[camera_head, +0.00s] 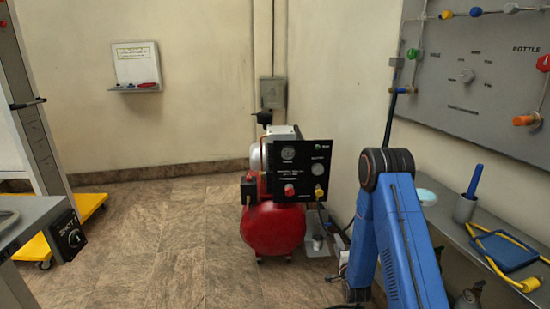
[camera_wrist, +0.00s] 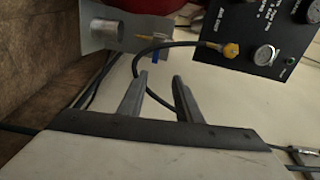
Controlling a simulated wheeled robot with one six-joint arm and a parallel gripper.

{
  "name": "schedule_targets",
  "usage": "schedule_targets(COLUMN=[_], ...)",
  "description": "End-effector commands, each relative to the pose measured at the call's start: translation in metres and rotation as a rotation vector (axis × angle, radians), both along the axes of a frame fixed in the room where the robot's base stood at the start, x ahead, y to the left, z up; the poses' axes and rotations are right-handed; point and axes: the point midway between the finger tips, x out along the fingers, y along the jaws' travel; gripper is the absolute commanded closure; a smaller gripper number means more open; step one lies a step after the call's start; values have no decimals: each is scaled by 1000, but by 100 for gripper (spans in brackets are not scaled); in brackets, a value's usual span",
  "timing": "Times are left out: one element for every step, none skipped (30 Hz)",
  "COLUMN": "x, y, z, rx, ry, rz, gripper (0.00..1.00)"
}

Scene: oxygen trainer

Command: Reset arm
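My arm (camera_head: 395,225) rises in the lower right of the head view as blue links with a dark joint at the top. My gripper does not show in the head view. In the wrist view my gripper (camera_wrist: 160,82) has its two grey fingers spread apart with nothing between them. Past the fingers lie a pale surface and a dark cable. A black gauge panel (camera_wrist: 255,35) and a metal cylinder (camera_wrist: 108,32) appear beyond the fingertips.
A red compressor (camera_head: 272,228) with a black gauge panel (camera_head: 302,170) stands on the tiled floor left of my arm. A grey shelf (camera_head: 470,240) and valve board (camera_head: 475,75) line the right wall. A yellow-based cart (camera_head: 85,212) stands left. Floor between is clear.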

Motion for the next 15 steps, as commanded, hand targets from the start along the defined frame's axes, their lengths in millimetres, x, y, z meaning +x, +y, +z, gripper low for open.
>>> schedule_targets(x=[3, 4, 5, 6, 7, 7, 7, 7, 6, 5, 4, 2, 1, -1, -3], y=[1, 1, 1, 2, 2, 2, 3, 3, 3, 4, 4, 4, 5, 5, 5], z=[15, 21, 29, 36, 42, 50, 57, 62, 71, 77, 83, 91, 97, 103, 111], rx=[-26, -43, -69, -88, -106, -131, -148, -166, -191, -209, -228, -252, -269, -287, -310], ry=[11, 24, 40, 53, 66, 83, 97, 110, 127, 140, 153, 170, 183, 196, 213], rz=[2, 3, 5, 7, 9, 12, 14, 16, 21, 24, 27, 32, 36, 40, 45], gripper=[69, 69, 69, 69, 69, 69, 69, 69, 69, 69, 69, 69, 69, 69, 69])
